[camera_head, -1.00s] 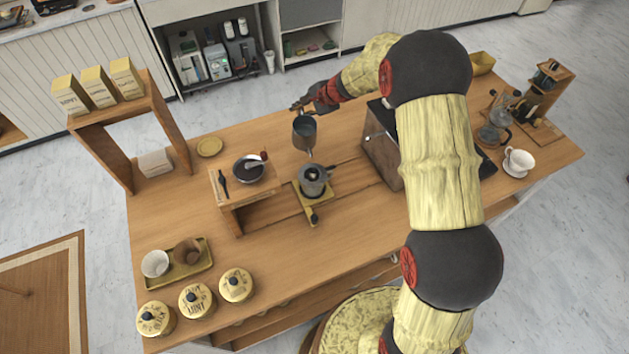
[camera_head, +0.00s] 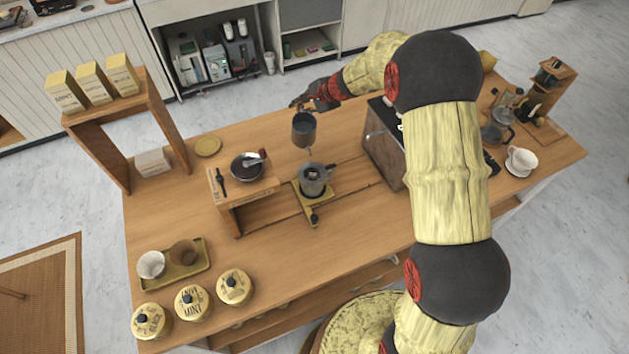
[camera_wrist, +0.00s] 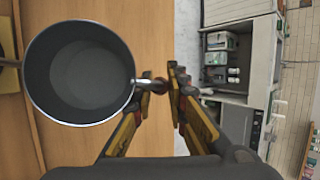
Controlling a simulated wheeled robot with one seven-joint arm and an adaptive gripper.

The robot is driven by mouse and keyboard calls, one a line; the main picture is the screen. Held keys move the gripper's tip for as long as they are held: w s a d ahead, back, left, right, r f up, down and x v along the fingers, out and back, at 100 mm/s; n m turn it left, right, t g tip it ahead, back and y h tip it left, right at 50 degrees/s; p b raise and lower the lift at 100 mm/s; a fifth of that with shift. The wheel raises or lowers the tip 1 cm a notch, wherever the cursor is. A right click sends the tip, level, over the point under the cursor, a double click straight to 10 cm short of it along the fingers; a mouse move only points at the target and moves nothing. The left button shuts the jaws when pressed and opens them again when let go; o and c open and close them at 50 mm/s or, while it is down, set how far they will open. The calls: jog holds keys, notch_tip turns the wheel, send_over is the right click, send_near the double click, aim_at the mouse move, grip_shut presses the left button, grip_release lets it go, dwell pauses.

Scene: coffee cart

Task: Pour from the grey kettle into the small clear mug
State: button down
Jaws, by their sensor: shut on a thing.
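The grey kettle (camera_head: 304,132), an open-topped round vessel, is held above the table's back half, roughly upright. My gripper (camera_head: 312,104) is shut on its handle. In the wrist view the kettle (camera_wrist: 80,75) shows its open top and grey inside, and my gripper (camera_wrist: 160,86) is at the handle on its right. I cannot tell how full it is. A greyish vessel with a handle (camera_head: 313,181) stands on a small yellow stand (camera_head: 315,205), just below the kettle in the picture. I cannot tell whether it is the small clear mug.
A wooden riser (camera_head: 228,208) with a dark bowl (camera_head: 247,167) is left of the stand. A white cup on a saucer (camera_head: 520,160) and glassware (camera_head: 494,134) are far right. Canisters (camera_head: 192,302) line the front left.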

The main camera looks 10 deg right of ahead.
jog(key=shift+s+r+t+b, duration=0.15)
jog(key=shift+r+t+b, duration=0.7)
jog(key=shift+b, duration=2.5)
jog(key=shift+s+r+n+t+b, duration=0.25)
jog(key=shift+r+b, duration=0.55)
jog(key=shift+b, duration=1)
jog(key=shift+s+r+n+t+b, duration=0.25)
jog(key=shift+r+b, duration=0.5)
jog(key=shift+b, duration=1.05)
jog(key=shift+w+f+p, duration=0.1)
jog(key=shift+w+p, duration=0.05)
jog(key=shift+p, duration=0.3)
dwell(0.6)
